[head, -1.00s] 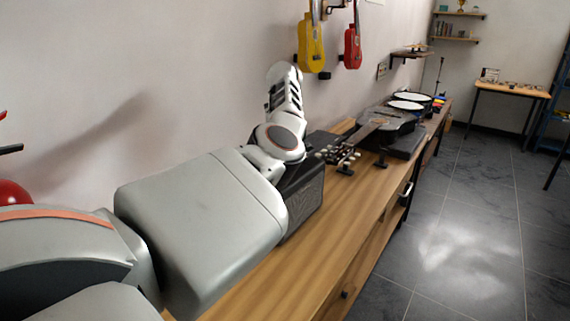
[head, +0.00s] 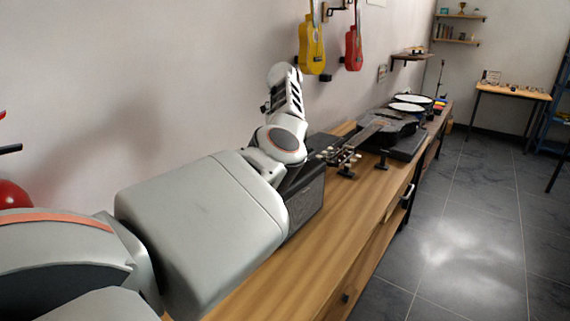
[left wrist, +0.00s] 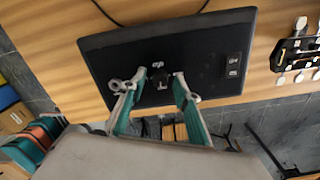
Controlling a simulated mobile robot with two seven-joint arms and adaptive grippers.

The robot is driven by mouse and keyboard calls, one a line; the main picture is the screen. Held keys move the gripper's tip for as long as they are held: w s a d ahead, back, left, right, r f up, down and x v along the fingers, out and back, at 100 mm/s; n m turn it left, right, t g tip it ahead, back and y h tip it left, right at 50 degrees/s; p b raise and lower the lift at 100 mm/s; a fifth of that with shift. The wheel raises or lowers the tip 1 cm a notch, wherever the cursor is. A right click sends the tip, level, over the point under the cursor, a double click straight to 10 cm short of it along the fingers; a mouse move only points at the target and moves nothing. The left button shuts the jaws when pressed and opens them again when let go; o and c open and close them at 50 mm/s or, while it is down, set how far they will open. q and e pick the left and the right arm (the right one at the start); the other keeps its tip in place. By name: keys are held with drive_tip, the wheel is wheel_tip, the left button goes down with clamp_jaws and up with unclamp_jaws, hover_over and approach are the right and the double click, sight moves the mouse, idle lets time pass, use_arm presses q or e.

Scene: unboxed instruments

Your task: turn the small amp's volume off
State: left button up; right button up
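The small dark amp (head: 306,203) stands on the wooden bench, partly hidden behind my left arm in the head view. In the left wrist view a black face of the amp (left wrist: 110,60) fills the middle. A small dark knob (left wrist: 160,76) sits near its centre, and a small panel with switches or sockets (left wrist: 233,65) is to its right. My left gripper (left wrist: 160,84) is open, with one finger on each side of the knob in that view. Whether the fingers touch the knob cannot be told. My right gripper is not in view.
A guitar (head: 385,130) lies on the bench beyond the amp, its headstock (head: 340,155) close to it. Drums (head: 408,102) stand farther back. A thin cable (left wrist: 150,22) runs past the amp's edge. The bench front (head: 300,268) is clear.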

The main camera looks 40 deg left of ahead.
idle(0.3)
use_arm(q)
wheel_tip(320, 180, up, 12)
idle(0.6)
idle(0.4)
